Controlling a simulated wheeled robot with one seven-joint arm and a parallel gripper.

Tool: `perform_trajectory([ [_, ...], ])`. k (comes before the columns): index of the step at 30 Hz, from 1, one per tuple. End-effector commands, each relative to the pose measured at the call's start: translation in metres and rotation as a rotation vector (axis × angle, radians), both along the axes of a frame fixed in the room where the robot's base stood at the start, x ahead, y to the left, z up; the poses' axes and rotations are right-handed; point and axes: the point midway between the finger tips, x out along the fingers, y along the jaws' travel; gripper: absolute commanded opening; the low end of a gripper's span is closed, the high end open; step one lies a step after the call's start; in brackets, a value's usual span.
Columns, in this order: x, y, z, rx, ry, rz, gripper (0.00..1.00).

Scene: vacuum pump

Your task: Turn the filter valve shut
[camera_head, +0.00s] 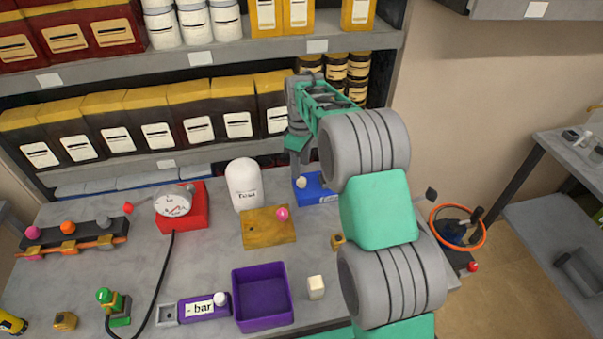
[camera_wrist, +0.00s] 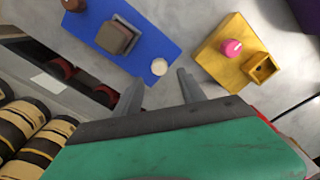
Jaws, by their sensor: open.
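A blue block (camera_head: 318,190) sits on the bench below my gripper (camera_head: 298,170). It carries a small white knob (camera_head: 301,182). In the wrist view the blue block (camera_wrist: 98,30) also bears a square grey-brown piece (camera_wrist: 117,38) and a dark brown knob (camera_wrist: 73,4). The white knob (camera_wrist: 159,67) appears between and just beyond the two fingertips of my gripper (camera_wrist: 159,80). The fingers are apart and hold nothing; contact with the knob cannot be told. No readable label shows which part is the filter valve. My arm and gripper partly hide the block in the head view.
A yellow block (camera_head: 262,232) with a pink knob (camera_head: 282,213) stands beside the blue block. A white domed vessel (camera_head: 243,180) is behind it. A red gauge unit (camera_head: 198,213) stands left, a purple tray (camera_head: 262,300) in front. Shelves of boxes (camera_head: 140,125) close off the back.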

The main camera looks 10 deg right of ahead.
Motion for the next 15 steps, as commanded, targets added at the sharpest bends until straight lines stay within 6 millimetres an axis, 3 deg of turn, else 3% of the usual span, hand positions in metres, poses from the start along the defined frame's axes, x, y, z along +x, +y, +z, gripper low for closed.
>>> perform_trajectory([
  [6, -0.001, -0.001, -0.04, 0.0, 0.004, -0.003, 0.47],
  [15, -0.001, -0.001, -0.056, 0.0, 0.0, -0.004, 0.47],
])
